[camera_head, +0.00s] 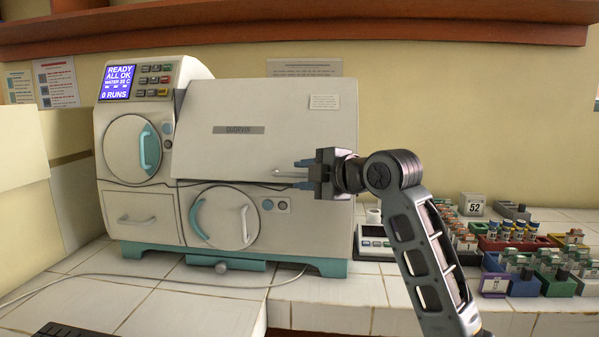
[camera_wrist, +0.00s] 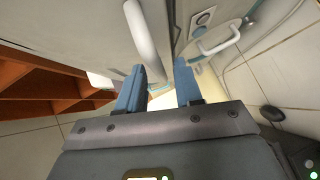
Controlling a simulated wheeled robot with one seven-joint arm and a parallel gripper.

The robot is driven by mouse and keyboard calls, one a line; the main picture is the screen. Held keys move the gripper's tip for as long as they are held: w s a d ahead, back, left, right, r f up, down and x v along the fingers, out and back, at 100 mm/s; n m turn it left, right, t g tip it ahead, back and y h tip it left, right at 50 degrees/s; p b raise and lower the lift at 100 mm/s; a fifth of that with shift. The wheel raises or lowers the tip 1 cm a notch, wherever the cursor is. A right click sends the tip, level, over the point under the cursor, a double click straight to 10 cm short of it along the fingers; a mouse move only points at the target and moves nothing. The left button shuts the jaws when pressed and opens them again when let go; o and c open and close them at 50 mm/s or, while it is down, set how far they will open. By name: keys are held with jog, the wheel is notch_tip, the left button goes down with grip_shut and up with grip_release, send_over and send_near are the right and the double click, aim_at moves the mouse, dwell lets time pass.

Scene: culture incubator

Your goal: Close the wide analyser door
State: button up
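The wide analyser door (camera_head: 230,105) is the large pale upper panel of the white analyser (camera_head: 150,200), with a grey name plate. It looks closed or nearly closed; I cannot tell whether a small gap remains. Its bar handle (camera_head: 284,173) runs along the lower edge, partly behind my gripper. My gripper (camera_head: 300,174) is in front of the door's lower right part, with its blue fingers apart.
Below are a round door (camera_head: 222,222) and a small drawer (camera_head: 140,216). Another round door (camera_head: 130,148) is at upper left, near the lit screen (camera_head: 117,82). Coloured racks of vials (camera_head: 515,236) stand on the tiled counter at right. A cable (camera_head: 130,276) crosses the front counter.

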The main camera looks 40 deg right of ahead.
jog(key=shift+x, duration=1.1)
grip_shut()
